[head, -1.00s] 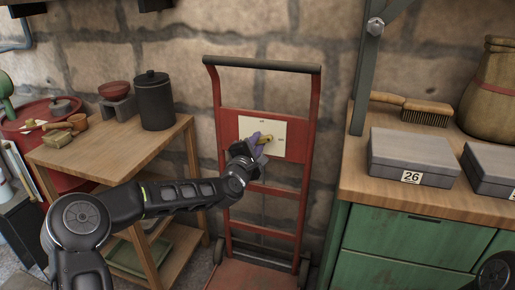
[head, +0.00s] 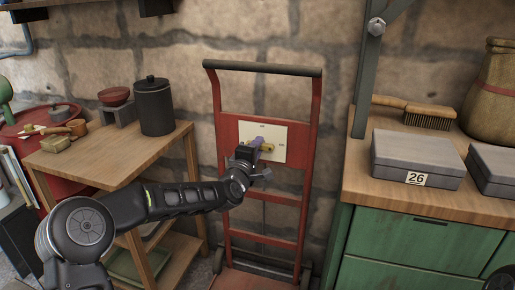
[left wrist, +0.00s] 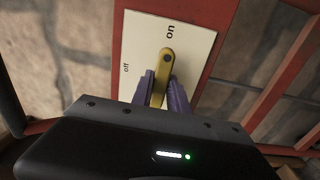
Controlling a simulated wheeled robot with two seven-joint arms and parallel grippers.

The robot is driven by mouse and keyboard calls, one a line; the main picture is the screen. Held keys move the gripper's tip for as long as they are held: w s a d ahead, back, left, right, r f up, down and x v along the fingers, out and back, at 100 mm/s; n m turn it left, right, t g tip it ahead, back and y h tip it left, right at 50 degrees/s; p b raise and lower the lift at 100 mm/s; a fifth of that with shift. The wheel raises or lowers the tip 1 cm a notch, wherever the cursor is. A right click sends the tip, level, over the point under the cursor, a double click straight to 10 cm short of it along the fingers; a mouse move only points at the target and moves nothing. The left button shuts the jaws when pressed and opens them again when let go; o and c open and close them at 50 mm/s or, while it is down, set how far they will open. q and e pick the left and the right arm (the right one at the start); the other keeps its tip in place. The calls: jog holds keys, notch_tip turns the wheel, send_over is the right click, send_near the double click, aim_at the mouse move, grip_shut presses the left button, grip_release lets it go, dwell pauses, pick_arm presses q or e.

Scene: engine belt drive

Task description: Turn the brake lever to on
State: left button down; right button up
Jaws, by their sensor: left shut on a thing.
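A yellow brass brake lever (left wrist: 166,62) is mounted on a cream plate (head: 280,134) on the red hand truck (head: 228,130). In the left wrist view, the plate has "on" at the top and "off" at the left. The lever's round end with a dark dot lies below "on"; its other part runs down between the purple fingers. My left gripper (left wrist: 162,92) is shut on the lever; it also shows in the head view (head: 257,147), against the plate. The lever's lower end is hidden by my gripper. My right gripper is not in view.
A wooden shelf table (head: 95,165) with a black canister (head: 156,108) stands left. At right, a green cabinet (head: 420,240) carries a grey box (head: 417,155) marked 26, a brush (head: 427,116) and a jug (head: 493,95). A stone wall is close behind the hand truck.

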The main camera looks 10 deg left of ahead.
pick_arm(q)
jog(key=c, duration=1.3)
grip_release()
jog(key=s, duration=0.7)
jog(key=shift+s+a+p, duration=0.25)
jog(key=shift+s+p, duration=0.1)
jog(key=shift+s, duration=0.05)
